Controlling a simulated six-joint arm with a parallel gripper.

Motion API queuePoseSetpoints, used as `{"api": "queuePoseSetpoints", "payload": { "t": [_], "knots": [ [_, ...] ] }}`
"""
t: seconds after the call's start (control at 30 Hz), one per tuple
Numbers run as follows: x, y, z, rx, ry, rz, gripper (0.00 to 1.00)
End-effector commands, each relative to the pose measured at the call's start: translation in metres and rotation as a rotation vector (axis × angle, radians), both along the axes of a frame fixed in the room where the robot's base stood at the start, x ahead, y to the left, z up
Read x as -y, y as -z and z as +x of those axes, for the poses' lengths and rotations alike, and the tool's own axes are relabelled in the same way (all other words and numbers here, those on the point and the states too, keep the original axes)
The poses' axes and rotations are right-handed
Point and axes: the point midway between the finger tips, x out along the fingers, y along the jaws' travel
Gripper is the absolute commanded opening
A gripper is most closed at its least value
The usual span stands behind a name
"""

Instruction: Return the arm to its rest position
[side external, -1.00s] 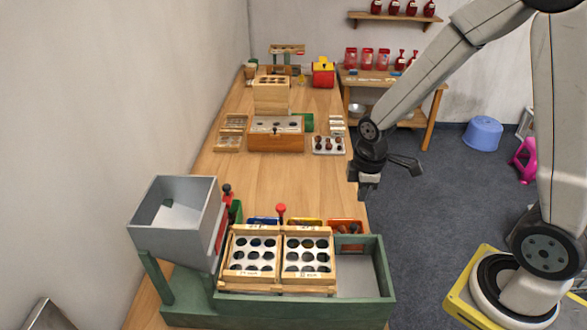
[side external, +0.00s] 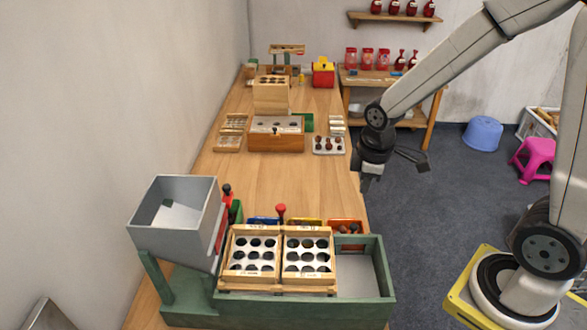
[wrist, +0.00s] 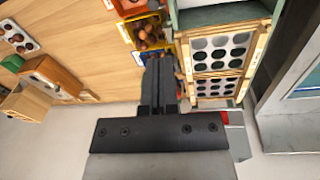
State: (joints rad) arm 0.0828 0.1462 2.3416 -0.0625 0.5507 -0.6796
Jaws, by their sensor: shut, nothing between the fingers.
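My gripper (side external: 367,181) hangs in the air at the right edge of the long wooden table in the side external view. Its fingers point down and look closed, with nothing held. In the wrist view my gripper (wrist: 160,62) shows its two fingers together. Beyond them are the small colored bins and the wooden sorting trays. My arm reaches from the upper right down to the gripper, clear of the objects on the table.
The green station (side external: 375,296) holds two wooden hole trays (side external: 281,287) and stands by a grey hopper (side external: 145,215). A wooden box (side external: 277,143) and an egg-carton-like tray (side external: 327,151) sit farther back. The mid-table is clear. A blue tub (side external: 482,134) and pink stool (side external: 536,157) are on the floor.

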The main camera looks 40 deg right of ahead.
Motion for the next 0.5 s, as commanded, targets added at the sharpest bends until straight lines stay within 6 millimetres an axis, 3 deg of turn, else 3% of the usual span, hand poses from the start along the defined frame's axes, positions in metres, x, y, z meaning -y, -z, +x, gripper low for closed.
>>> {"api": "queuePoseSetpoints", "payload": {
  "t": [0.5],
  "knots": [
    [-0.030,0.004,-0.036,0.125,0.554,0.125,0.00]
  ]
}}
